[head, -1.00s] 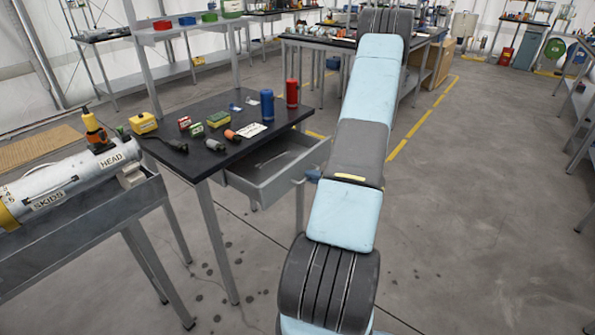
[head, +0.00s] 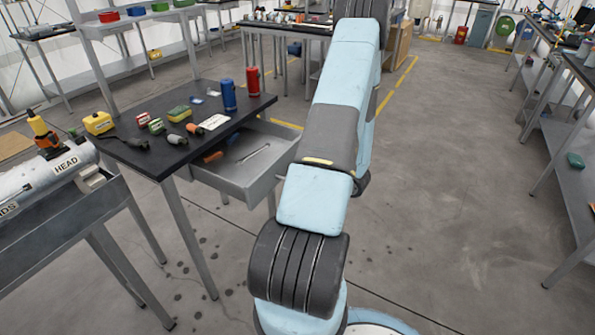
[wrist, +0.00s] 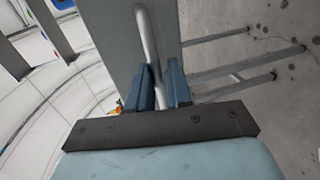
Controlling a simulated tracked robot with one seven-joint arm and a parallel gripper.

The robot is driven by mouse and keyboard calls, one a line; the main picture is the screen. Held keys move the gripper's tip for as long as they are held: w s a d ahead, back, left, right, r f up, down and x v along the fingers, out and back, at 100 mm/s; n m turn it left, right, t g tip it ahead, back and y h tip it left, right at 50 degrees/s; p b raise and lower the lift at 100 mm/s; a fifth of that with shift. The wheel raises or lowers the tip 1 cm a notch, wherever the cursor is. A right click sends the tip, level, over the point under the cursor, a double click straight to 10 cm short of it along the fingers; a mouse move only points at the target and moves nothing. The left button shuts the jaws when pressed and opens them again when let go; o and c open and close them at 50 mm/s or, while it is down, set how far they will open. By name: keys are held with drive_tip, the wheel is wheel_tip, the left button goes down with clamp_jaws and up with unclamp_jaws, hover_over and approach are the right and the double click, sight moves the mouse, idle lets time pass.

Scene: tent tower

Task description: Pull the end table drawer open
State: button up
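The end table (head: 128,158) has a dark top and grey metal legs. Its grey drawer (head: 222,182) is well out from under the top on the right side. An orange-handled tool (head: 213,157) and a slim metal tool (head: 255,152) lie in it. In the head view my arm hides my gripper and part of the drawer front. In the wrist view my gripper (wrist: 160,84) has its two blue fingers on either side of the metal drawer handle (wrist: 147,38), against the grey drawer front (wrist: 115,45), and is shut on it.
On the table top stand a blue cylinder (head: 229,95), a red cylinder (head: 253,81), a yellow box (head: 98,123) and several small parts. A trough with a white tube (head: 45,178) stands at the left. Open concrete floor (head: 430,190) lies to the right.

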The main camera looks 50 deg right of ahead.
drive_tip(key=o, duration=0.4)
drive_tip(key=shift+r, duration=0.1)
drive_tip(key=shift+c, duration=0.2)
drive_tip(key=v, duration=1.3)
drive_tip(key=shift+s+d, duration=0.15)
drive_tip(key=shift+s, duration=0.15)
